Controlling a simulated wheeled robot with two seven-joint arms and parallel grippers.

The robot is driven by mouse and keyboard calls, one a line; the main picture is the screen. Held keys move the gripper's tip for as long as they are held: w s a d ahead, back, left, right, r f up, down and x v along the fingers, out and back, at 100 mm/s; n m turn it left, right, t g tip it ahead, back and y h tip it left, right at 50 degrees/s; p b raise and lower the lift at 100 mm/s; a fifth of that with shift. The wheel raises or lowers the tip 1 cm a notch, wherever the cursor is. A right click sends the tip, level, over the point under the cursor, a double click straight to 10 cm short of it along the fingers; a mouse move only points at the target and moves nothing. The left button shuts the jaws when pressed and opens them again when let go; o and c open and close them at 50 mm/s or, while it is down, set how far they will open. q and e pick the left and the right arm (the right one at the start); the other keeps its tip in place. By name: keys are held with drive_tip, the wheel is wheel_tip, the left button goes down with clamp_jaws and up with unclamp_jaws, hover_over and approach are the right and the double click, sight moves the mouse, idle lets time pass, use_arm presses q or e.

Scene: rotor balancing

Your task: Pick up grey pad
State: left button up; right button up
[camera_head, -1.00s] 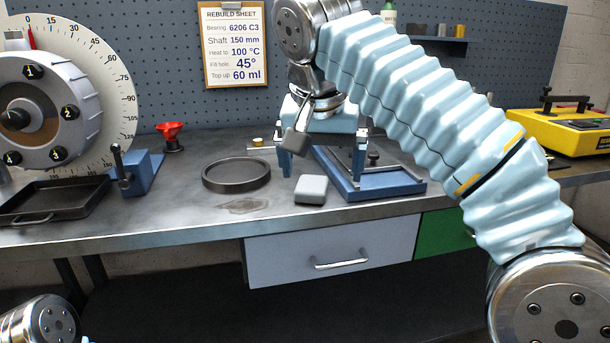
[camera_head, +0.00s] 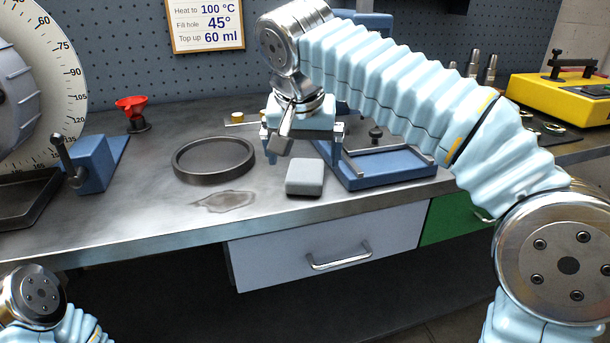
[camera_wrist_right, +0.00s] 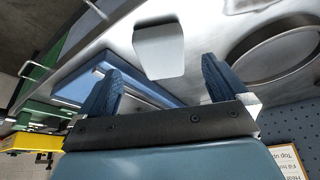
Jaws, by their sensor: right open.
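The grey pad (camera_head: 305,178) is a small rounded block lying on the workbench, left of the blue tray. In the right wrist view the grey pad (camera_wrist_right: 159,51) lies beyond the fingertips, roughly centred between them. My right gripper (camera_head: 303,150) is above the bench behind the pad, with its fingers apart. In the right wrist view the right gripper (camera_wrist_right: 160,85) is open and empty, its blue fingers not touching the pad. My left arm shows only as a joint at the lower left, and its gripper is out of view.
A dark round dish (camera_head: 214,159) stands left of the pad, beside a stain (camera_head: 224,202). A blue tray fixture (camera_head: 385,173) stands close on the right. The bench front near the pad is clear.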

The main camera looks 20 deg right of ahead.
sight(304, 174)
drive_tip(key=x, duration=0.5)
drive_tip(key=shift+w+f, duration=0.2)
drive_tip(key=c, duration=1.2)
drive_tip(key=shift+o, duration=0.2)
drive_tip(key=shift+r, duration=0.15)
